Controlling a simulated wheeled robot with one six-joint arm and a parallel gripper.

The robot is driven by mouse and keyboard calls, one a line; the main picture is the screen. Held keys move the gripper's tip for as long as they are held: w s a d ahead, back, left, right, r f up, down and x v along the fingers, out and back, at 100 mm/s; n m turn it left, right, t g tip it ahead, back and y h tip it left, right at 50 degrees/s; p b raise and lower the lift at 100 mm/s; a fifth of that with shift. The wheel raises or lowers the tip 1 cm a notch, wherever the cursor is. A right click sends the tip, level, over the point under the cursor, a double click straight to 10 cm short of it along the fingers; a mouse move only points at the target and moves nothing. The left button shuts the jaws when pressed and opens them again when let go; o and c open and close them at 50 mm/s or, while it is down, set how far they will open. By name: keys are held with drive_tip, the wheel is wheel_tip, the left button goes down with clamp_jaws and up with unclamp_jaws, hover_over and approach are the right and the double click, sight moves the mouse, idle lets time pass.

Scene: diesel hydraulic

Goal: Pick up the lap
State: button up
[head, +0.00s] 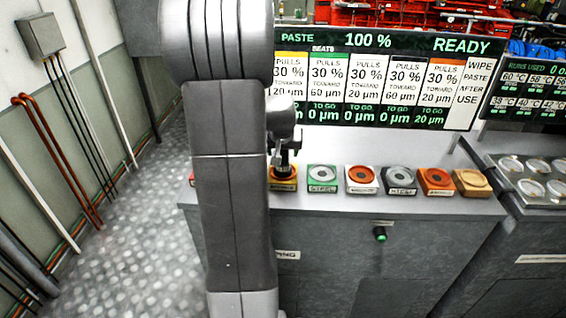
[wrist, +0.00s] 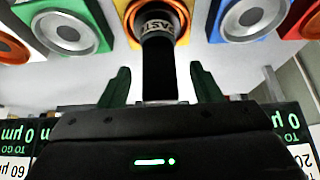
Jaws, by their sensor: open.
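A black cylinder, which I take to be the lap (wrist: 158,68), stands at an orange station block (wrist: 133,8) in the wrist view. A pale band near its far end has lettering that looks like "PASTE". My gripper (wrist: 160,76) is open, with one dark green finger on each side of the cylinder and a visible gap to both.
A row of station blocks with round discs continues right along the grey bench, including a green one (head: 322,186) and a tan one (head: 473,183). A display board (head: 390,85) reading "READY" stands behind. A tray of round dishes (head: 530,175) is at right.

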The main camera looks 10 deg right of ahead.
drive_tip(key=shift+x, duration=1.5)
drive_tip(key=shift+r, duration=0.1)
clamp_jaws()
